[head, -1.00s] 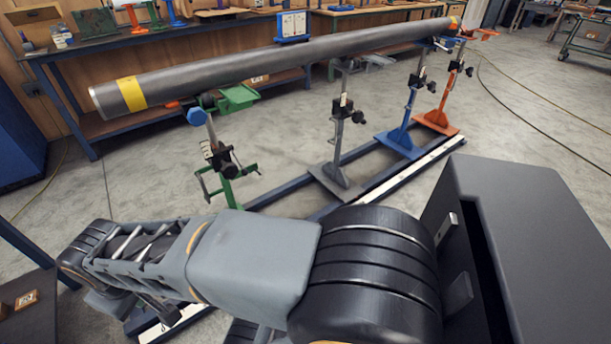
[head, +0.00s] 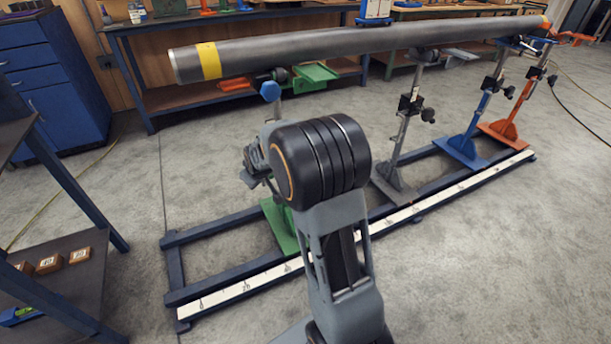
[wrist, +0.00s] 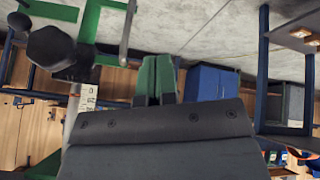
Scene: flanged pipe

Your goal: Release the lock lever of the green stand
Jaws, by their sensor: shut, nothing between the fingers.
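The green stand (head: 280,228) stands on the rail frame under the near end of the grey pipe (head: 300,50). In the wrist view, the stand's green bars (wrist: 89,22), black knob (wrist: 50,47) and scale strip (wrist: 86,100) are at the upper left. A thin greyish handle (wrist: 126,35) is there too; I cannot tell if it is the lock lever. My gripper (wrist: 157,60), with green fingers, is shut and empty, right of these parts and apart in the picture.
Grey (head: 393,185), blue (head: 467,150) and orange (head: 503,132) stands hold the pipe farther along. The rail frame's white scale (head: 240,289) runs along the floor. A dark table (head: 95,240) is at the left. Open floor lies between it and the rail.

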